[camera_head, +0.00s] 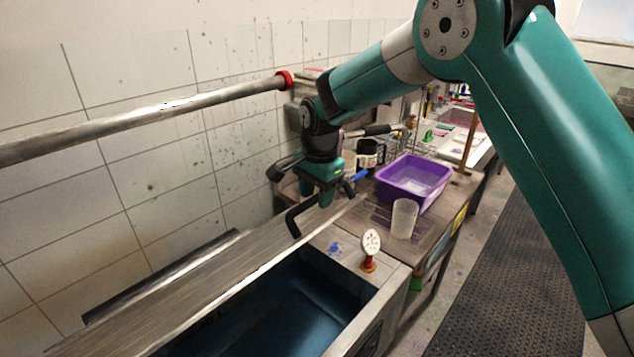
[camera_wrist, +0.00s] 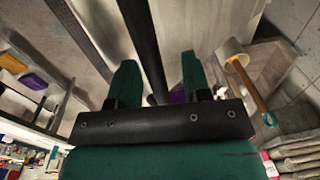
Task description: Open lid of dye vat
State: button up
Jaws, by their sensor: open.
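The dye vat (camera_head: 392,283) is a metal tank in the lower middle of the head view, with dark blue inside. Its long metal lid (camera_head: 215,270) lies along the wall side, and the front of the vat shows uncovered; I cannot tell the lid's exact angle. A black bent handle (camera_head: 293,220) stands at the lid's right end. My gripper (camera_head: 325,197) is just above that end, beside the handle. In the wrist view its green fingers (camera_wrist: 158,78) are apart, with a black bar (camera_wrist: 142,40) running between them, likely the handle. Contact cannot be told.
A pipe with a red end (camera_head: 283,80) runs along the tiled wall above the lid. A round dial gauge (camera_head: 370,243) stands on the vat's rim. A purple basin (camera_head: 415,180) and a white beaker (camera_head: 403,218) stand on the bench to the right.

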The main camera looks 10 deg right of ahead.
notch_tip(320, 180, up, 17)
jog(key=s+b, duration=0.1)
jog(key=b, duration=0.3)
jog(key=shift+d+r, duration=0.15)
jog(key=shift+d, duration=0.25)
jog(key=shift+c, duration=0.3)
